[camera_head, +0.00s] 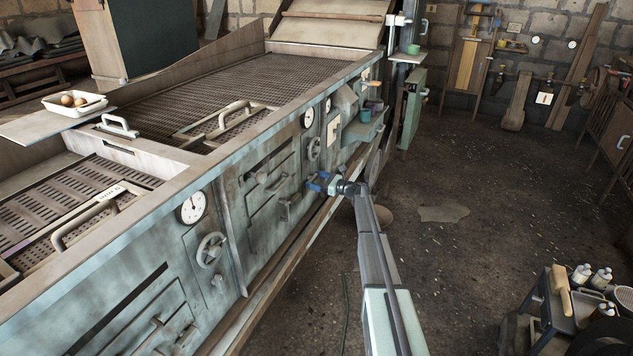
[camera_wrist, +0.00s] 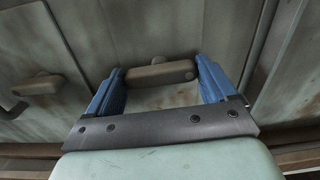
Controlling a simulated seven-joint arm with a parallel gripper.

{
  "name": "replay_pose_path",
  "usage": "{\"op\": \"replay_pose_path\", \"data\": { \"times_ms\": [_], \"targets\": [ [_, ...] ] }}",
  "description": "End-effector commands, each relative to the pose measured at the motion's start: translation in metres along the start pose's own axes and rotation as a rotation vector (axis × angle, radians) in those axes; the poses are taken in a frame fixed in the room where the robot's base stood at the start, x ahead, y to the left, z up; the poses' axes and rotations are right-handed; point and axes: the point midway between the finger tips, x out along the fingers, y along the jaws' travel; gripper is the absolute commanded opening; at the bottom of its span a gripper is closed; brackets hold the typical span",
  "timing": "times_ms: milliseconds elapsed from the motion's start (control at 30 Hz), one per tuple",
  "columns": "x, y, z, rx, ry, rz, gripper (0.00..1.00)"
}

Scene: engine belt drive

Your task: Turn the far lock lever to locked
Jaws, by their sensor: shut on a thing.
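A grey-brown lock lever (camera_wrist: 160,73) lies roughly level across the worn green panel in the wrist view. My gripper (camera_head: 318,183) is at the front of the machine, beyond the near gauge. Its two blue fingers are shut on the lever, one at each end. In the head view the gripper hides this lever. A second lever (camera_wrist: 38,85) of the same colour sits to the left in the wrist view, apart from the fingers. I cannot tell the lock state from any marking.
The machine's front carries a near gauge (camera_head: 192,208), a near handwheel (camera_head: 211,249), a far gauge (camera_head: 308,117) and a far handwheel (camera_head: 313,148). A ledge (camera_head: 265,310) runs along below. A cart (camera_head: 575,310) with bottles stands at lower right. The floor between is mostly clear.

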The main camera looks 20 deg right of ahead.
Motion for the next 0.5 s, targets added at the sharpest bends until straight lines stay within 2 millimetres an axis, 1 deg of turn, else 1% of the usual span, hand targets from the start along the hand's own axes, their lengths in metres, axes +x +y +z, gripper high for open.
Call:
{"op": "replay_pose_path", "data": {
  "times_ms": [167,500],
  "targets": [
    [-0.0003,0.0,-0.0003,-0.116,0.0,0.0,0.55],
    [-0.0004,-0.0001,-0.0003,-0.431,0.0,0.0,0.55]
  ]
}}
